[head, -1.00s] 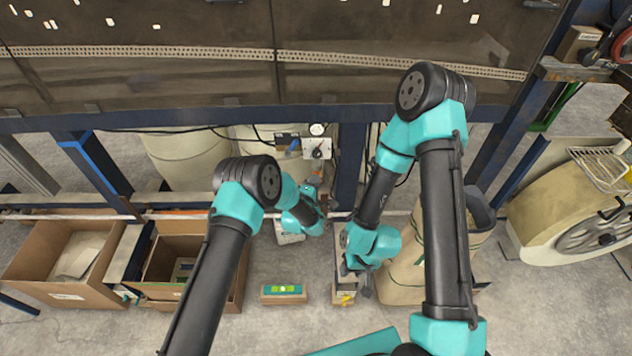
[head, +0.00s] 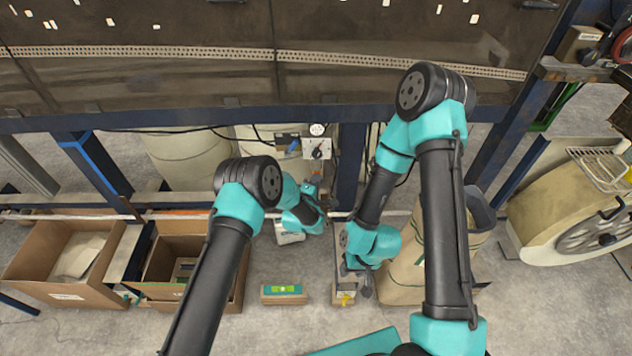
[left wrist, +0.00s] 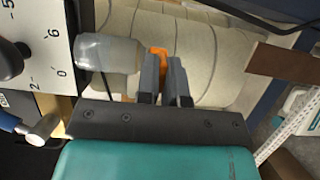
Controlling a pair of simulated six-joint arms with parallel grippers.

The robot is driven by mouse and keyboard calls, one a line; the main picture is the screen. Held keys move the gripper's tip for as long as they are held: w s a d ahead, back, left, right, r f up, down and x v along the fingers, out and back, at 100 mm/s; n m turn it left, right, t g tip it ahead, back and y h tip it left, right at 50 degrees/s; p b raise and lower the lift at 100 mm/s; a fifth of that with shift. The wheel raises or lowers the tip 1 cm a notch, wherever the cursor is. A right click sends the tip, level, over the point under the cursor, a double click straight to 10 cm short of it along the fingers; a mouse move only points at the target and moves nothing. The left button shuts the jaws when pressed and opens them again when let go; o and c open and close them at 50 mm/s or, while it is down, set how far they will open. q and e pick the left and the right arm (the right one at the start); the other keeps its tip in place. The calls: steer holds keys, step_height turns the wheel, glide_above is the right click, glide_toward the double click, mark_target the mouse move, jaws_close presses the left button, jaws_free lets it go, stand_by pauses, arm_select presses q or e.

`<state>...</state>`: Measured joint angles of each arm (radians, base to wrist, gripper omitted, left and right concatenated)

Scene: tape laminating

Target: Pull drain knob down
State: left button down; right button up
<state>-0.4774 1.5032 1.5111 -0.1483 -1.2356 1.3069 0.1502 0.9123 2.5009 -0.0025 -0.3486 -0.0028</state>
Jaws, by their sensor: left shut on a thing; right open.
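An orange drain knob (left wrist: 158,58) sits at the end of a clear, cloudy bowl (left wrist: 108,53) in the left wrist view. My left gripper (left wrist: 164,68) is shut on the orange knob, which shows between its two dark fingers; the fingers hide part of it. In the head view my left gripper (head: 311,189) is up by the machine's frame, below a small white dial panel (head: 317,149), and the knob is too small to make out. My right gripper (head: 358,285) is open, low near the floor, away from the knob.
A numbered panel (left wrist: 38,30) with a black knob (left wrist: 9,59) is close left of the bowl. A blue-handled metal part (left wrist: 35,128) is below it. Cardboard boxes (head: 68,292) and a green-topped block (head: 284,290) are on the floor. A tan sack (head: 405,275) stands beside my right arm.

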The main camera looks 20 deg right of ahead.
arm_select(q)
steer(key=shift+f, duration=0.85)
steer(key=c, duration=1.5)
jaws_free()
steer(key=v, duration=1.7)
steer(key=shift+s+a, duration=0.15)
steer(key=shift+a, duration=0.05)
